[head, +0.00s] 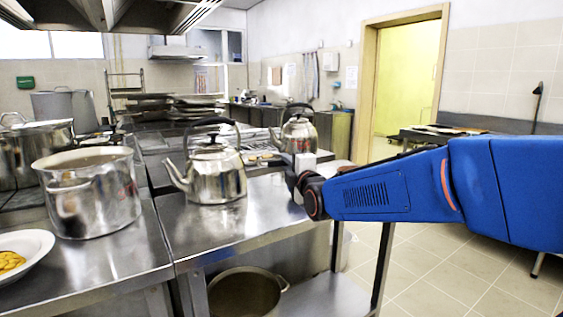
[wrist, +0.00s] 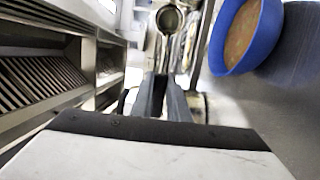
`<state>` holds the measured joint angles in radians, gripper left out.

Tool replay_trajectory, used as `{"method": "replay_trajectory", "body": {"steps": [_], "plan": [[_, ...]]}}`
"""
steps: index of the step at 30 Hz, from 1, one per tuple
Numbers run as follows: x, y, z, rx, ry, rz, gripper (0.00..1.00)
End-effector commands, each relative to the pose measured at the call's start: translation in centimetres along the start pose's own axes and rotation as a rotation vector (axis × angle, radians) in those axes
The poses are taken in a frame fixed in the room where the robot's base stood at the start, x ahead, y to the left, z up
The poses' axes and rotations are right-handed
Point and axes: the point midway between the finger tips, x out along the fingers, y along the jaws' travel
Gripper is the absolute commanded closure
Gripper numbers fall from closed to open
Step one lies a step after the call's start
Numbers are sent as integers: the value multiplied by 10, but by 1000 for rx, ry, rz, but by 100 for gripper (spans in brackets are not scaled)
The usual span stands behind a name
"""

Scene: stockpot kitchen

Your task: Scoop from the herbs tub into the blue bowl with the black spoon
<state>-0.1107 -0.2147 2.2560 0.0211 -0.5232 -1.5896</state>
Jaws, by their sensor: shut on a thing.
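My gripper (head: 291,168) is at the end of my blue arm, beside the kettles in the head view. In the wrist view its dark fingers (wrist: 165,88) are close together, shut on what I take to be the black spoon; its handle is mostly hidden between them. The blue bowl (wrist: 219,48), with orange-brown contents, is at the upper right of the wrist view, apart from the fingers. I cannot make out the herbs tub.
Two steel kettles (head: 217,180) (head: 299,137) stand on the steel counter (head: 245,221) near my gripper. A large pot (head: 93,200) and a white plate of food (head: 31,241) are at left. Another pot (head: 245,296) sits on the shelf below. Floor at right is clear.

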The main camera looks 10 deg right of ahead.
Motion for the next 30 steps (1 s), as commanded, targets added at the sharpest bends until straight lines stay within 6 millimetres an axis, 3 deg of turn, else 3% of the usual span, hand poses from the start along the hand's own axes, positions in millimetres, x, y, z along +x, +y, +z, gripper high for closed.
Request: {"method": "replay_trajectory", "body": {"steps": [13,30], "plan": [[4,7,0,1,1,-204,100],[7,7,2,0,-3,-304,100]]}}
